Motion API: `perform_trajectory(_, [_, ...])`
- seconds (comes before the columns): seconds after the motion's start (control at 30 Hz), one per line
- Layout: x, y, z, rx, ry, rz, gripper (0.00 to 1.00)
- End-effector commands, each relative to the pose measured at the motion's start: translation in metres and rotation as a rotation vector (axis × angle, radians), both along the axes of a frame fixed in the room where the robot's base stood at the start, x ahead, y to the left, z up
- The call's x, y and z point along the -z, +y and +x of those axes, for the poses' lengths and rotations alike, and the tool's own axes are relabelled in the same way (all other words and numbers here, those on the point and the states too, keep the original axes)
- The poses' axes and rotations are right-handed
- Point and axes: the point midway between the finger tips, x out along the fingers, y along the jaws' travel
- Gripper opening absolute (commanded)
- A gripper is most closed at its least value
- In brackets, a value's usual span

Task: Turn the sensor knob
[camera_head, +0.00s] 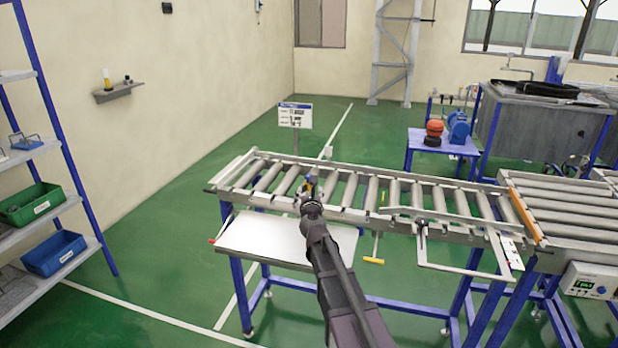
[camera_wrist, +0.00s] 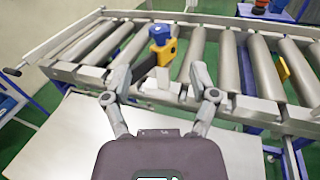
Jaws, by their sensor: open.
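A small blue-topped device with a yellow body (camera_wrist: 162,44), which looks like the sensor with its knob, stands at the near rail of the roller conveyor (camera_wrist: 250,110). Dark and grey parts are beside its base. In the head view it is tiny and partly hidden behind my gripper (camera_head: 309,196). In the wrist view my gripper (camera_wrist: 160,80) is open. Its two fingers are spread wide, and the device is ahead of them, roughly centred between them. No contact with the knob can be made out.
A white panel (camera_head: 262,238) is below the near rail. A yellow-handled bar (camera_head: 373,261) hangs right of my arm. A control box (camera_head: 590,281) with a green display is at the lower right. A shelf with green (camera_head: 30,206) and blue bins (camera_head: 54,253) stands left. Floor between is clear.

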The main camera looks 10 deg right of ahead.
Motion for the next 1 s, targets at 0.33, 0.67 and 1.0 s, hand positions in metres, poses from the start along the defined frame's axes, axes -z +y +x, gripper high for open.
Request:
perform_trajectory(0.33, [0.0, -0.008, 0.058, 0.001, 0.0, 0.0, 0.75])
perform_trajectory(0.67, [0.0, -0.013, 0.093, 0.001, 0.0, 0.0, 0.75])
perform_trajectory(1.0, [0.0, -0.014, 0.099, 0.0, 0.0, 0.0, 0.75])
